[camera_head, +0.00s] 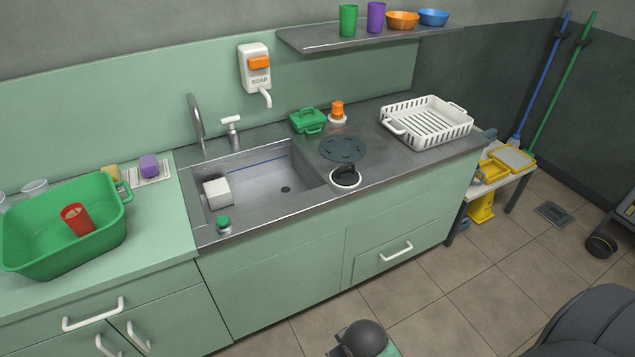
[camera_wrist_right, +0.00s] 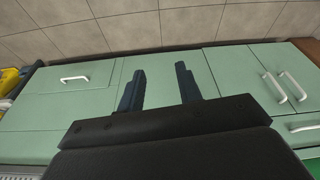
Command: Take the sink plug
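A black knob-shaped piece in a white ring (camera_head: 345,177) sits on the steel counter just right of the basin, near its front edge. It looks like the sink plug, though I cannot be sure. The steel sink basin (camera_head: 258,182) has a dark open drain hole (camera_head: 286,189) in its floor. My right gripper (camera_wrist_right: 160,84) shows in the right wrist view with its two dark fingers apart and nothing between them. It faces the green cabinet fronts, away from the plug. My left gripper is in no view.
A white block (camera_head: 217,193) is in the basin's left part. A green-capped item (camera_head: 224,223) stands at the front rim. A dark slotted disc (camera_head: 343,149) lies behind the black piece. A white rack (camera_head: 428,121) is at right, a green tub (camera_head: 66,225) at left.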

